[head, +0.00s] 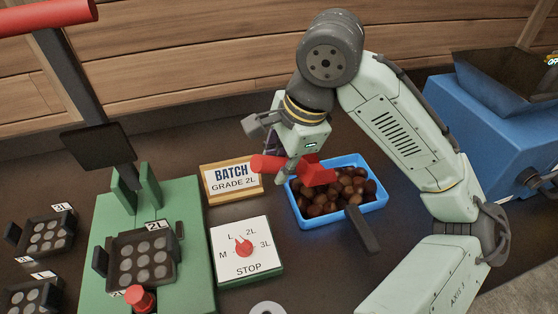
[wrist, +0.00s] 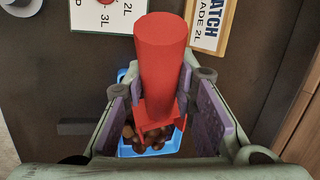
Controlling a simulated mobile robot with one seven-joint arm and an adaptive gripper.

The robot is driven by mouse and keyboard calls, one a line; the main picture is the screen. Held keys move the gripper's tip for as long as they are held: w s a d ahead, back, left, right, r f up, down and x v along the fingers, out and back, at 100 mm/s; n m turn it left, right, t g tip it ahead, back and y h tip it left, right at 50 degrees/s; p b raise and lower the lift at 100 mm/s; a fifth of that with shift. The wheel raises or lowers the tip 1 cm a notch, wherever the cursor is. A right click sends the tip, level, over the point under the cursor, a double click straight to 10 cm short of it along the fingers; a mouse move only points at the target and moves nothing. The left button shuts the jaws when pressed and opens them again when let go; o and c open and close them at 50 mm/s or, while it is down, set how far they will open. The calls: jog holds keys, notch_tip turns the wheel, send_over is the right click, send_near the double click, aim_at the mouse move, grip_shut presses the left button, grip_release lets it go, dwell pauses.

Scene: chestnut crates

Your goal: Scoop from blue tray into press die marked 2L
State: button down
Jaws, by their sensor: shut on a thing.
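My gripper (head: 288,168) is shut on the handle of a red scoop (head: 315,175). The scoop's head is over the left back part of the blue tray (head: 345,218), at or just above the chestnuts (head: 350,187). In the wrist view the scoop (wrist: 162,55) stands between my fingers, with chestnuts (wrist: 134,137) below it; whether the scoop holds any is hidden. The press die marked 2L (head: 145,258) sits on the green press (head: 198,240) at the left, with several round cavities that look empty.
A selector panel (head: 260,272) and a "BATCH GRADE 2L" sign (head: 233,182) stand between press and tray. A dark bar (head: 362,228) is at the tray's front edge. Other dies (head: 45,238) lie at far left. A blue machine (head: 480,120) is at the right.

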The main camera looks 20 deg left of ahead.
aim_at(300, 175)
jog(key=shift+t+h, duration=0.6)
jog(key=shift+t, duration=0.1)
jog(key=w+d+f+b, duration=0.1)
jog(key=w+f+b, duration=0.1)
jog(key=f, duration=0.1)
jog(key=w+d+f+b, duration=0.2)
jog(key=f, duration=0.2)
jog(key=w+d+f+b, duration=0.2)
jog(key=f, duration=0.2)
jog(key=shift+d+b, duration=0.1)
jog(key=shift+b, duration=0.2)
jog(key=shift+n+t+h, duration=0.3)
jog(key=shift+t+h, duration=0.4)
jog(key=shift+t, duration=0.2)
jog(key=r+p, duration=0.1)
jog(key=p, duration=0.1)
jog(key=s+a+r+p, duration=0.1)
jog(key=r, duration=0.1)
jog(key=s+a+r+p, duration=0.1)
jog(key=r+p, duration=0.1)
jog(key=shift+s+p, duration=0.15)
jog(key=shift+p, duration=0.15)
jog(key=shift+s+a+r+t+h+p, duration=0.3)
jog(key=shift+s+a+r+p, duration=0.25)
jog(key=shift+s+p, duration=0.15)
